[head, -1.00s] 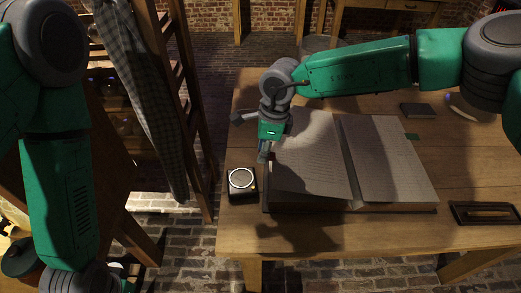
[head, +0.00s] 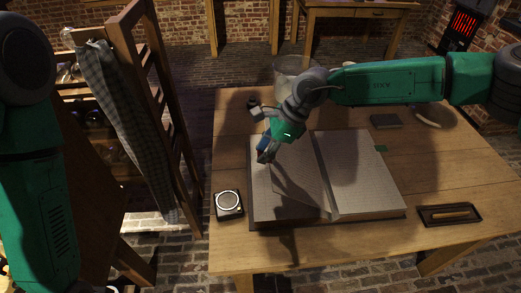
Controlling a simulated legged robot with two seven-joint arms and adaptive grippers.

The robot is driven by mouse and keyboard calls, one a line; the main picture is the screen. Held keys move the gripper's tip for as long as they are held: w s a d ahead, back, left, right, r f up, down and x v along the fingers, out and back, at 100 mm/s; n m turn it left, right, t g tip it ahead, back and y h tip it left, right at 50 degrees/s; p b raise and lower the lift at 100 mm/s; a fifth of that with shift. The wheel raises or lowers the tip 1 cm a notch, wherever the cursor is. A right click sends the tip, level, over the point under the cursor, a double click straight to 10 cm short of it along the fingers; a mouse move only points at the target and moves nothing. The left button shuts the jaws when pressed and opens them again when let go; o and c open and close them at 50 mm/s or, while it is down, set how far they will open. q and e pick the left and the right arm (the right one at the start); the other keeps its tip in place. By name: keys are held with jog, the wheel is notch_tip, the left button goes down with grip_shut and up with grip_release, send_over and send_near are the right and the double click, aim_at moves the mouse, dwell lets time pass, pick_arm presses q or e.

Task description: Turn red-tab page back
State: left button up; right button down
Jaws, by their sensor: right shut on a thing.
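A large open book (head: 368,180) lies on the wooden table, with pages on both sides of its gutter. A green tab (head: 381,149) sticks out at its upper right edge; I see no red tab. My right gripper (head: 264,157) is over the left half and shut on a page (head: 300,180). This page is lifted and bent, rising from the gutter toward the fingers, with the left half showing beneath it. The fingertips hide the page's gripped edge. My left arm is at the left of the view, but its gripper is not in view.
A small black device with a round white dial (head: 228,204) stands left of the book. A dark tray with a wooden bar (head: 450,215) lies at the right. A dark flat block (head: 385,121) and a glass jar (head: 295,66) are behind.

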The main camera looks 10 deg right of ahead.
jog(key=shift+d+f, duration=0.1)
jog(key=c, duration=1.2)
grip_release()
jog(key=shift+s, duration=0.1)
jog(key=shift+d, duration=0.1)
jog(key=shift+d+r, duration=0.1)
jog(key=shift+r, duration=0.1)
jog(key=v, duration=1.1)
jog(key=shift+d+r, duration=0.2)
jog(key=shift+d, duration=0.05)
